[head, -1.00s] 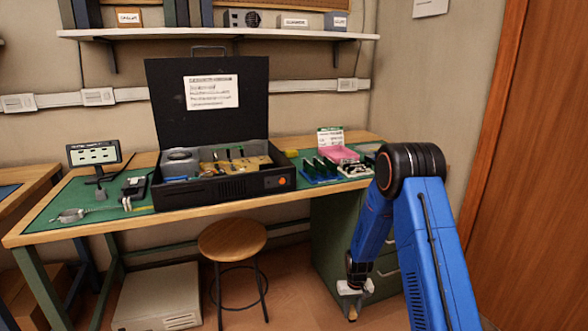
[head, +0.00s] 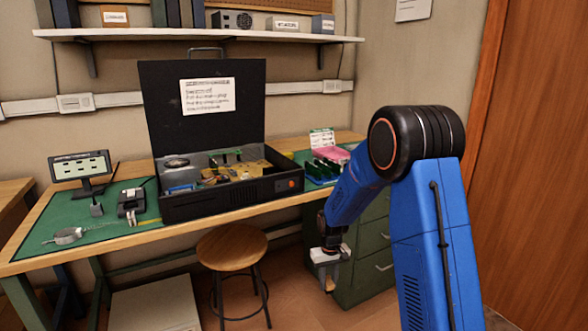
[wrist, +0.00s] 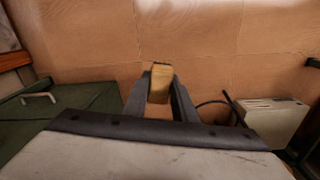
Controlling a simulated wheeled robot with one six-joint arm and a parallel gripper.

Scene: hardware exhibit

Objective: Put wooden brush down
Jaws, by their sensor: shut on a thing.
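My gripper (head: 330,274) hangs low in front of the green drawer cabinet, below the level of the bench top. In the wrist view my gripper (wrist: 160,92) is shut on the wooden brush (wrist: 160,82), whose light wooden end shows between the two dark fingers. The brush is held above the floor, and its bristles cannot be made out.
The workbench (head: 100,250) has a green mat, an open black case (head: 230,197), a small display (head: 82,167) and parts trays (head: 325,165). A round stool (head: 232,246) stands before it. The drawer cabinet (head: 370,252) is close to my arm. The mat's front left has some bare room.

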